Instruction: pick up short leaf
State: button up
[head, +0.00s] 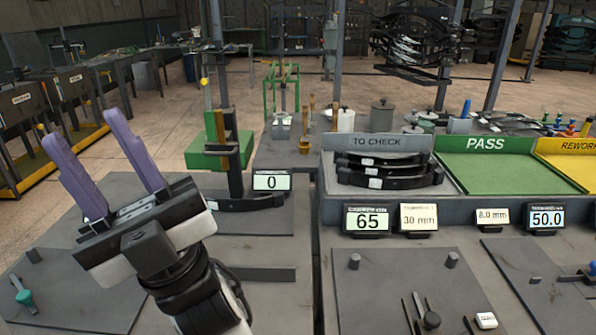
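My gripper (82,128) is at the left, raised over the bench, with its two purple fingers pointing up and wide apart. Nothing is between them. Several dark curved leaves (388,181) with white tags lie stacked in the grey TO CHECK tray (374,143), to the right of and beyond my gripper. I cannot tell which leaf is the short one. No leaf touches my gripper.
A green press-like stand (212,150) rises behind my gripper. The green PASS tray (490,170) and yellow REWORK tray (572,165) are at the right. Displays reading 0 (271,181), 65 (367,219) and 50.0 (547,218) stand on the bench. Small tools lie on the front plates.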

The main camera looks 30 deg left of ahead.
aim_at(276, 200)
jog(key=u, duration=1.25)
jog(key=k+l+z, duration=0.15)
jog(key=l, duration=0.35)
jog(key=l+z, duration=0.2)
jog(key=l, duration=0.5)
jog(key=i+l+z, duration=0.15)
jog(key=l, duration=0.15)
jog(key=i, duration=0.8)
